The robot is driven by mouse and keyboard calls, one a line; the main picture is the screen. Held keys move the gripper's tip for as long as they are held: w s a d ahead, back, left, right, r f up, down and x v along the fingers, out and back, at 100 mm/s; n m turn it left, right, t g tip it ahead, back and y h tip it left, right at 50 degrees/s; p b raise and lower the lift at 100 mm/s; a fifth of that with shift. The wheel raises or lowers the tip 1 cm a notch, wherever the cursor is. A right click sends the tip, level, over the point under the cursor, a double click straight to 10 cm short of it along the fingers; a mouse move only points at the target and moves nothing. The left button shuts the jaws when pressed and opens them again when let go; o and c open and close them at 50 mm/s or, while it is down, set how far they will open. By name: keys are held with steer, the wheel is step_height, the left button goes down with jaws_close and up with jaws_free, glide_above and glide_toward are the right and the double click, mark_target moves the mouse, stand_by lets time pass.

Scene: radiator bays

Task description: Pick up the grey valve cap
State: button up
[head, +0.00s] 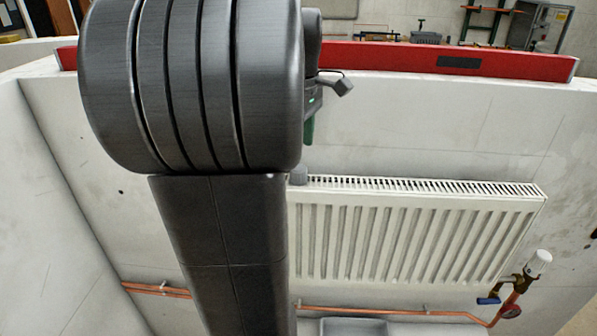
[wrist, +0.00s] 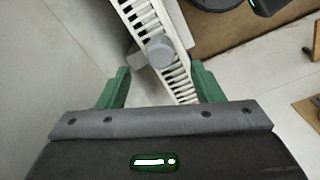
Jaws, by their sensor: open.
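The grey valve cap (wrist: 160,50) is a short round cylinder sitting on the white slotted top grille of the radiator in the wrist view. In the head view the cap (head: 298,177) shows as a small grey piece at the radiator's top left end, partly hidden by my arm. My gripper (wrist: 161,84) is open, its two green fingers apart on either side of the grille. The cap appears between the fingers but farther up the picture, beyond their tips. In the head view part of my gripper (head: 309,130) shows above the cap, and nothing is in it.
The white radiator (head: 400,235) hangs on a pale wall. A white-topped valve (head: 538,262) with a blue handle and copper pipe (head: 390,312) lies to its lower right. A red spirit level (head: 440,60) rests along the wall's top edge. Wall above the radiator is clear.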

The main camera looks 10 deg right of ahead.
steer(key=shift+a+f+p, duration=0.1)
steer(key=shift+f+p, duration=0.25)
steer(key=shift+f, duration=2.95)
steer(key=c, duration=1.1)
steer(key=shift+r, duration=0.1)
